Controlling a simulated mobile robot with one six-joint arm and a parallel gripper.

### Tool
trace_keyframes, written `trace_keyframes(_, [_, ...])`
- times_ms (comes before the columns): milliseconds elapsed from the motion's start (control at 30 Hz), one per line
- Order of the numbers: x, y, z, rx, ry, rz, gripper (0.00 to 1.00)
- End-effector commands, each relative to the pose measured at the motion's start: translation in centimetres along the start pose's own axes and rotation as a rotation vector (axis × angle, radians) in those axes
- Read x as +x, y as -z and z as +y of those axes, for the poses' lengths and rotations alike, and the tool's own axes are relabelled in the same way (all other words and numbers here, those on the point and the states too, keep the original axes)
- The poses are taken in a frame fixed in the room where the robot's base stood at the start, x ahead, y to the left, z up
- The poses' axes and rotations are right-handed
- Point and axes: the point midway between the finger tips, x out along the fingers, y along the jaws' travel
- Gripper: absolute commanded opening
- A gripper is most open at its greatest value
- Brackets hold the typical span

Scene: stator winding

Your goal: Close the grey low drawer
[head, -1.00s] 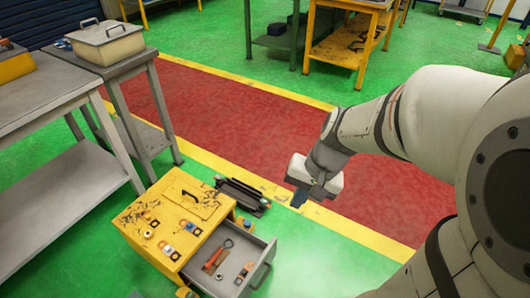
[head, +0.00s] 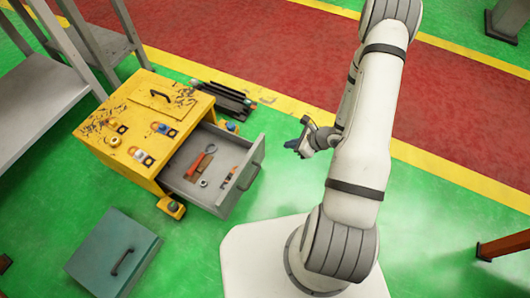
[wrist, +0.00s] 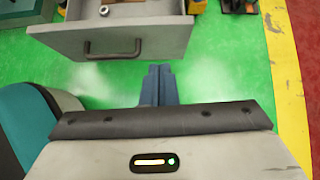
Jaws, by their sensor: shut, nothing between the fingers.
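The grey low drawer (head: 228,191) stands pulled out from the right side of the yellow cabinet (head: 150,120). It holds an orange-handled tool (head: 201,162) and a few small items. Its front panel and dark bar handle also show at the top of the wrist view, where the drawer front (wrist: 170,40) faces me. My gripper (head: 292,144) is in front of the drawer, to the right of its handle and apart from it. In the wrist view my gripper's dark blue fingers (wrist: 158,75) are together and empty, pointing at the drawer front with green floor between.
A teal box with a handle (head: 114,252) lies on the floor in front of the cabinet. Dark metal parts (head: 226,98) lie behind the drawer. Yellow wheels or feet (head: 171,207) stick out under the cabinet. Green floor is clear between drawer and gripper.

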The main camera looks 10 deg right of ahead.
Motion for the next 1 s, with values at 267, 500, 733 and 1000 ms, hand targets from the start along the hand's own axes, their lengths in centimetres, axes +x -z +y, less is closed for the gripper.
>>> trace_keyframes(267, [2.8, 2.2, 0.0, 0.059, 0.021, 0.013, 0.00])
trace_keyframes(500, [7.9, 2.4, 0.0, 0.056, 0.018, 0.012, 0.00])
trace_keyframes(733, [12.1, 1.6, -0.3, 0.052, 0.021, 0.011, 0.00])
trace_keyframes(1000, [13.8, -0.5, -0.4, 0.057, 0.022, 0.013, 0.00])
